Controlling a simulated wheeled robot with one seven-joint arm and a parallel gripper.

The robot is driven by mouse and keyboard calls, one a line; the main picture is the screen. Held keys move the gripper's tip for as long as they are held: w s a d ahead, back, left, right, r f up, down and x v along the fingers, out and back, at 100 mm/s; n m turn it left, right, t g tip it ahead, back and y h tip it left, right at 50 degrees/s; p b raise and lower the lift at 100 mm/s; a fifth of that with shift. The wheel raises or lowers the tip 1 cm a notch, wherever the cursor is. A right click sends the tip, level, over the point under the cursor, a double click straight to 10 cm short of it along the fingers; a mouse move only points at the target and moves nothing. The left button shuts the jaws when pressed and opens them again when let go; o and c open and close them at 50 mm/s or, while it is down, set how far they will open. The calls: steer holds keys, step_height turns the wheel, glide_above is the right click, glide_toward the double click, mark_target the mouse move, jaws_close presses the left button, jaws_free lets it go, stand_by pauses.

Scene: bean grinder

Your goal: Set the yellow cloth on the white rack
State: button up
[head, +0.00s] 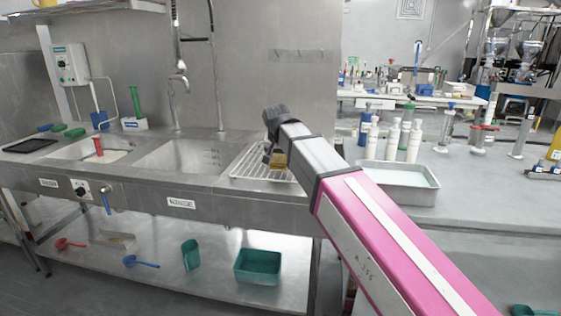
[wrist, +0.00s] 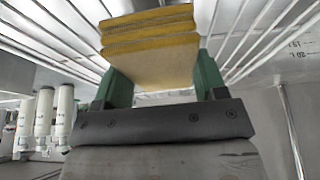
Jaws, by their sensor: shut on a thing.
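The yellow cloth (head: 279,160) is a folded, layered pad. It shows large in the wrist view (wrist: 152,45), between the two green fingers. My gripper (head: 272,157) is shut on it, and in the wrist view my gripper (wrist: 163,82) has a finger on each side of the cloth. The white rack (head: 245,164) is a set of parallel bars on the counter right of the sinks. Its bars (wrist: 240,25) show close behind the cloth in the wrist view. The cloth is over or at the rack; I cannot tell if they touch. My arm hides the rack's right part.
Two sinks (head: 180,156) lie left of the rack, with a tall tap (head: 178,85) behind. A metal tray of pale liquid (head: 400,178) and several white bottles (head: 392,140) stand to the right. A green bin (head: 257,266) sits on the lower shelf.

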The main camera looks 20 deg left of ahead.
steer(key=shift+f, duration=0.75)
steer(key=shift+f, duration=0.15)
steer(key=o, duration=0.9)
steer(key=v, duration=1.2)
steer(key=shift+r, duration=0.25)
